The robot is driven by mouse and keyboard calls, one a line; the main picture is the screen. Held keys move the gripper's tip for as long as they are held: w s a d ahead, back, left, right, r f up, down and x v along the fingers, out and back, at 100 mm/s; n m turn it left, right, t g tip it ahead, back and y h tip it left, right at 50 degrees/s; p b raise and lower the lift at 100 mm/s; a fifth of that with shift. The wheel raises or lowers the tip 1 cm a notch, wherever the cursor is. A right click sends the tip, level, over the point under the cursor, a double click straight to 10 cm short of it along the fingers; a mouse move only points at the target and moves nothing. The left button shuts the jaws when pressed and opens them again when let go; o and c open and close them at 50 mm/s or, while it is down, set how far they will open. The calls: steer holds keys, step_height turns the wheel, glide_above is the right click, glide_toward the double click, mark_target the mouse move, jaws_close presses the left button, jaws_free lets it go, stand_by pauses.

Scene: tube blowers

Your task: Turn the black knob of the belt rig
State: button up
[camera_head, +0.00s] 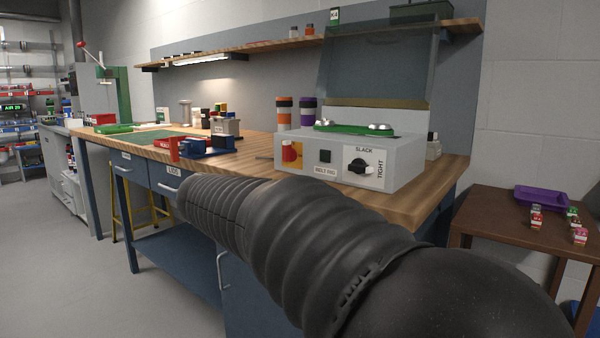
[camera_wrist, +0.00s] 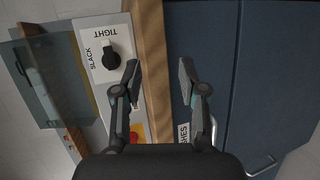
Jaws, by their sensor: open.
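The belt rig (camera_head: 405,155) is a light grey box on the right part of the wooden workbench. Its black knob (camera_head: 360,168) sits on a white plate marked SLACK above and TIGHT at the right. The knob also shows in the wrist view (camera_wrist: 111,61), on the rig's front panel at upper left. My gripper (camera_wrist: 160,75) is open and empty in the wrist view. Its left finger is close to the panel's lower edge in the picture, to the right of and below the knob. Contact cannot be told. In the head view my arm hides the gripper.
A clear raised cover (camera_head: 375,65) stands behind. Blue cabinet doors (camera_wrist: 215,60) lie below the bench edge (camera_wrist: 152,60). A brown side table (camera_head: 490,210) stands at right.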

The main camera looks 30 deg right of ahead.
mark_target(357, 169)
steer(key=w+r+m+h, duration=0.1)
steer(key=w+r+h, duration=0.2)
steer(key=w+r, duration=0.2)
steer(key=shift+g, duration=0.4)
steer(key=d, duration=1.3)
steer(key=shift+s+d+r+p, duration=0.15)
steer(key=shift+s+d+p, duration=0.05)
steer(key=shift+s+p, duration=0.1)
jaws_close()
